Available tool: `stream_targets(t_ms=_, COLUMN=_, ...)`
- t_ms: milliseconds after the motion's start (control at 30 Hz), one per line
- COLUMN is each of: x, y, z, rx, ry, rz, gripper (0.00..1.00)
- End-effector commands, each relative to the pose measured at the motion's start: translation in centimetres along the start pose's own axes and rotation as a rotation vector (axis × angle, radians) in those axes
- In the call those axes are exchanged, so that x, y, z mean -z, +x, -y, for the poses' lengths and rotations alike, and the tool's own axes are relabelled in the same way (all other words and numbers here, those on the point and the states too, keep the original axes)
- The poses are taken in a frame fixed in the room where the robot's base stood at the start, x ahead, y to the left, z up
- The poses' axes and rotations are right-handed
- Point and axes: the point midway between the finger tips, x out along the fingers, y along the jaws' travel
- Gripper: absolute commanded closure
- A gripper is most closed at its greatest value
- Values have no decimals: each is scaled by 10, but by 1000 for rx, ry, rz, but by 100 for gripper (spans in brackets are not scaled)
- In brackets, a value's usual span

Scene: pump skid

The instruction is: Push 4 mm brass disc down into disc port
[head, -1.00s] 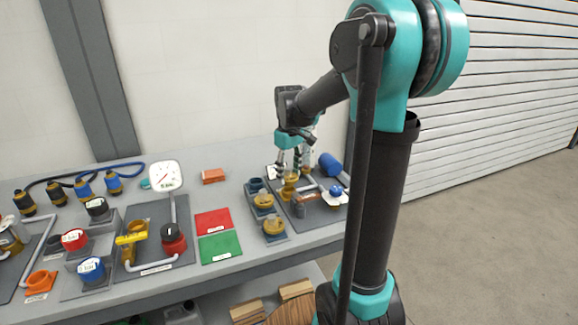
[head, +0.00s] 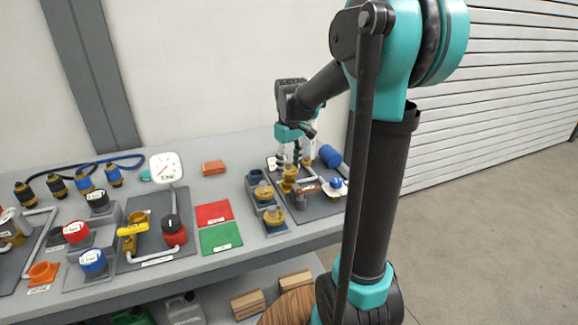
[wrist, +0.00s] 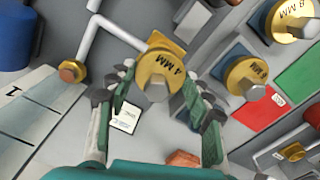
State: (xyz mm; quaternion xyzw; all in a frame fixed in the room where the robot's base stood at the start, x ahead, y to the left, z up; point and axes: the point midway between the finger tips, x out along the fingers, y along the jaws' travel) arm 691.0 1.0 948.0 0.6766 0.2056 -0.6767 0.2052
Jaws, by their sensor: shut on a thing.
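The 4 mm brass disc (wrist: 158,68), stamped "4 MM" with a small stem on top, is between my gripper's fingers in the wrist view. My gripper (wrist: 155,97) is shut on it. A brass-coloured square body, which looks like the disc port (wrist: 176,43), shows just behind and under the disc. I cannot tell how deep the disc sits in it. In the head view my gripper (head: 291,170) points down over the brass fitting (head: 288,187) on the right-hand grey plate; the fingers partly hide the disc there.
Two other brass discs (wrist: 246,76) (wrist: 293,20) sit in grey holders beside the plate. A grey pipe (wrist: 118,32) joins the port. A blue cylinder (head: 330,155) and a blue-knobbed valve (head: 336,183) stand close right of my gripper. Red (head: 213,213) and green mats lie left.

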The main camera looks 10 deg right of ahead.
Motion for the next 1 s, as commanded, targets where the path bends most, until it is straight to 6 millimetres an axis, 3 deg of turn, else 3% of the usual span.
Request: stream_targets(t_ms=1000, x=0, y=18, z=0, rx=0, ry=0, rz=0, gripper=84)
